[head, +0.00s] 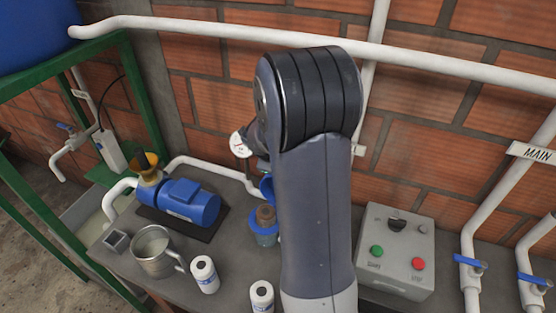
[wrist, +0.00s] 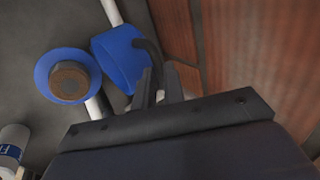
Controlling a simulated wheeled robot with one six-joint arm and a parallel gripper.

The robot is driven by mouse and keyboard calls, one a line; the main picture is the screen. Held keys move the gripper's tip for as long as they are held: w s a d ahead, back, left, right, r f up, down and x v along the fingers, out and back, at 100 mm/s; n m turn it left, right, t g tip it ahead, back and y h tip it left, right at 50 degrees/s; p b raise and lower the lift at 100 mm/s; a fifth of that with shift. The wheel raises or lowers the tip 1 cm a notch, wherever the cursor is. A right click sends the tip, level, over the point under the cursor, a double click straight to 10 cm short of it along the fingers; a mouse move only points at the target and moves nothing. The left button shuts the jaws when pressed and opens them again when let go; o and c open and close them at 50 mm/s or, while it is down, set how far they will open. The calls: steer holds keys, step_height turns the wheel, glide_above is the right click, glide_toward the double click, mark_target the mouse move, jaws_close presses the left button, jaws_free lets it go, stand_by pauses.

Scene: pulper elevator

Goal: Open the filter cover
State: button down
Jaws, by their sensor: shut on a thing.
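The blue filter cover (wrist: 122,58) is beside the filter housing in the wrist view, tilted and apart from the housing's opening. My gripper (wrist: 158,88) is shut on it, apparently by a dark curved handle. In the head view a sliver of the blue cover (head: 266,187) shows at my arm's left edge, and my gripper is hidden behind my arm. The filter housing has a blue rim (wrist: 47,72) with a round brown cartridge (wrist: 69,82) showing in its open top. The housing (head: 265,237) also stands on the bench in the head view, left of my arm.
A blue pump (head: 188,203), a metal pitcher (head: 152,252) and two white bottles (head: 205,275) stand on the bench at left. A grey control box (head: 396,252) is to the right. White pipes (head: 230,178) run along the brick wall behind.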

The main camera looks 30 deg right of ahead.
steer(key=shift+w+d+r, duration=0.15)
steer(key=shift+w+r, duration=0.1)
steer(key=shift+r, duration=0.25)
steer(key=c, duration=1.8)
jaws_free()
steer(key=shift+s+d, duration=0.1)
steer(key=shift+s, duration=0.05)
steer(key=o, duration=0.3)
steer(key=shift+f, duration=0.2)
steer(key=v, duration=1.1)
steer(key=shift+s+f, duration=0.1)
steer(key=shift+c, duration=0.3)
